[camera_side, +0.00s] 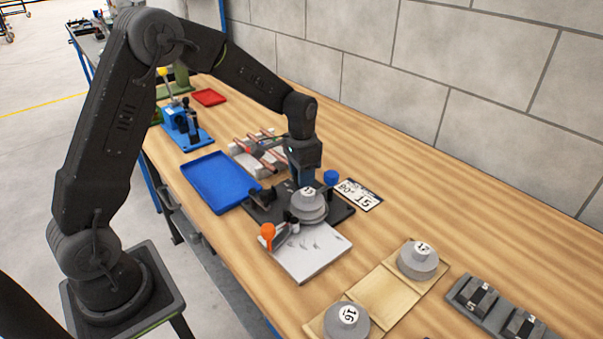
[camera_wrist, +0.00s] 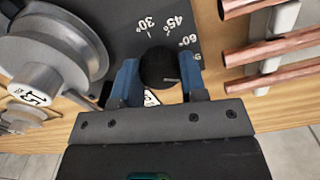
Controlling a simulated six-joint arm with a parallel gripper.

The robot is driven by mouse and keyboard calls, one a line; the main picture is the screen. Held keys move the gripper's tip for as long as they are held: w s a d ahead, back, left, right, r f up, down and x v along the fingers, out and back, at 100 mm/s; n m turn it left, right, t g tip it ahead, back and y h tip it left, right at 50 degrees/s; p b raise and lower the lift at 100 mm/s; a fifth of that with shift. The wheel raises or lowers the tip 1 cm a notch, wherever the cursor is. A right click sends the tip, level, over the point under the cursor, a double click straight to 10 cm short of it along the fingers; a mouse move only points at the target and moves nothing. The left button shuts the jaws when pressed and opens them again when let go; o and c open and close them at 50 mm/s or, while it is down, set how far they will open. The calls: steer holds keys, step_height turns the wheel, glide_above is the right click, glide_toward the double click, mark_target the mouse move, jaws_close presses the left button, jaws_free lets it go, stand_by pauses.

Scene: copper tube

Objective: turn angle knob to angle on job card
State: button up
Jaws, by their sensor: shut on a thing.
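The angle knob (camera_wrist: 160,68) is round and black, on the dark plate of the bending tool (camera_wrist: 120,20). My gripper (camera_wrist: 158,82) is shut on it, a blue finger on each side. Marks 30°, 45°, 60° and a partly hidden 9 curve around it. A white patch shows just below the knob between the fingers; I cannot tell whether it is the pointer. In the side view my gripper (camera_side: 303,178) is down at the tool behind the grey die, and the knob is hidden. The job card (camera_side: 358,195) lies right of the tool, reading what looks like 90° and 15.
A blue tray (camera_side: 221,181) lies left, copper tubes (camera_side: 262,150) behind. Spare dies (camera_side: 418,258) stand at front right.

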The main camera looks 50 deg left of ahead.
steer(key=shift+m, duration=0.3)
steer(key=o, duration=0.9)
steer(key=shift+o, duration=0.2)
steer(key=shift+r, duration=0.1)
step_height(320, 180, up, 14)
stand_by(0.3)
steer(key=s+d+r+n+t, duration=0.1)
steer(key=s+d+r+t, duration=0.15)
steer(key=s, duration=0.45)
steer(key=s+d+r+n+t, duration=0.1)
steer(key=s+d+r, duration=0.15)
steer(key=s, duration=0.35)
steer(key=s+d+f+n+t, duration=0.1)
steer(key=s+d+t, duration=0.1)
steer(key=s, duration=0.9)
steer(key=shift+s+f, duration=0.35)
steer(key=shift+f, duration=0.05)
